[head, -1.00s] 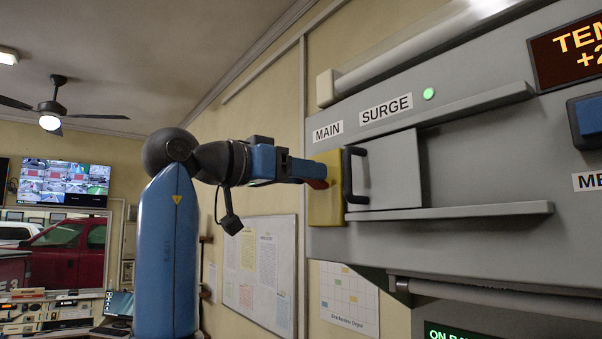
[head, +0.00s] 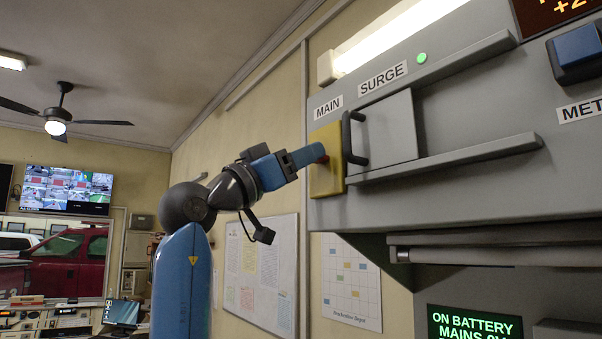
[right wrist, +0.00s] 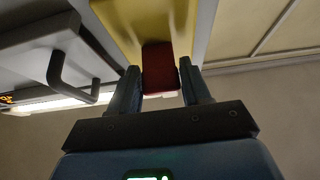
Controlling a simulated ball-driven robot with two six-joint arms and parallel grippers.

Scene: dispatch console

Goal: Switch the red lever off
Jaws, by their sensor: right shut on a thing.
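The red lever (head: 322,159) sits on a yellow plate (head: 328,185) at the left end of the grey panel, below the MAIN label (head: 328,108). My right gripper (head: 312,157) is shut on the lever, and its fingers hide most of it in the head view. The gripper comes from lower left, so the lever seems to slope down away from the plate. In the right wrist view the lever (right wrist: 160,70) stands between the two fingertips of my right gripper (right wrist: 160,88), against the yellow plate (right wrist: 125,20). My left gripper is not in view.
A grey cover with a black handle (head: 350,140) stands just right of the plate, between two rails. A green light (head: 422,58) glows by the SURGE label. A screen (head: 474,325) below reads ON BATTERY. The space left of the panel is open.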

